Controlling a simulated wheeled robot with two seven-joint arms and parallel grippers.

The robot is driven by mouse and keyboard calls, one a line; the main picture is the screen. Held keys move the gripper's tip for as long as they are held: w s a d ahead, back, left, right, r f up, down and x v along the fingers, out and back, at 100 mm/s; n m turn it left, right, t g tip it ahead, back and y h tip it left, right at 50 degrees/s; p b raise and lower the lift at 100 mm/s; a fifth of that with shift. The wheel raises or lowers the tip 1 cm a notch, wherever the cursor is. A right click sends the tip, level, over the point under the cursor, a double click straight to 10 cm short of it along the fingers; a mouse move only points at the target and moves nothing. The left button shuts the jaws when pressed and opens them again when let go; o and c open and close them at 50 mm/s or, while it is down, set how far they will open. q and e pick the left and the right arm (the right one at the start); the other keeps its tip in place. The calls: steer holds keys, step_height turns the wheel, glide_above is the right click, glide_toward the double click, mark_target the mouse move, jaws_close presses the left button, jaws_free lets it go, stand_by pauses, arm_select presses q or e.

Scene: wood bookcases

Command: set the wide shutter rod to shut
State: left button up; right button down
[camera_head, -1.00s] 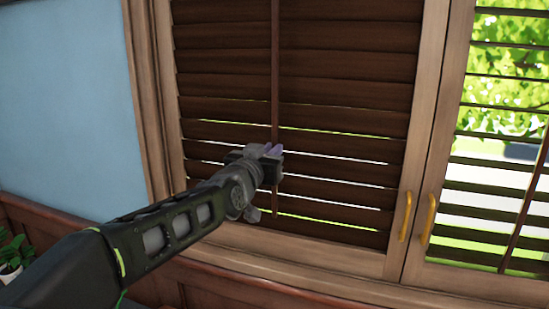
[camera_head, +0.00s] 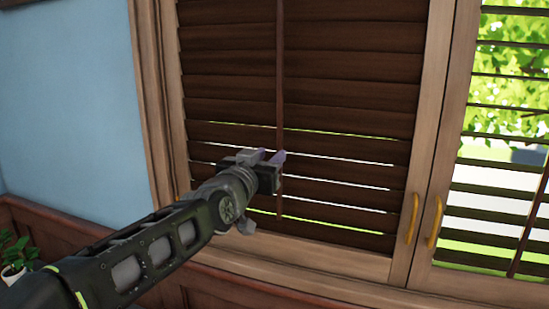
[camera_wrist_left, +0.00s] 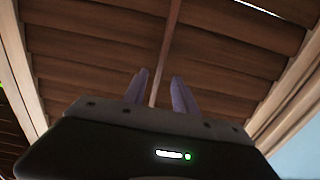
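The wide shutter (camera_head: 340,95) is the dark brown slatted panel in the middle of the head view. Its upper slats lie closed; thin bright gaps show between several lower slats. Its thin upright rod (camera_head: 280,85) runs down the middle and also shows in the left wrist view (camera_wrist_left: 168,45). My left gripper (camera_head: 271,157) is at the rod's lower part. In the left wrist view its two purple fingers (camera_wrist_left: 160,90) stand apart, with the rod seen between them; I cannot tell whether either touches it. My right gripper is not in view.
A second shutter (camera_head: 495,212) at the right has open slats with greenery behind. Yellow handles (camera_head: 411,218) sit on the wooden frames where the panels meet. A blue wall (camera_head: 65,100) and a potted plant (camera_head: 17,255) are at the left.

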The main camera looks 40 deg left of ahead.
arm_select(q)
steer(key=v, duration=0.3)
stand_by(0.6)
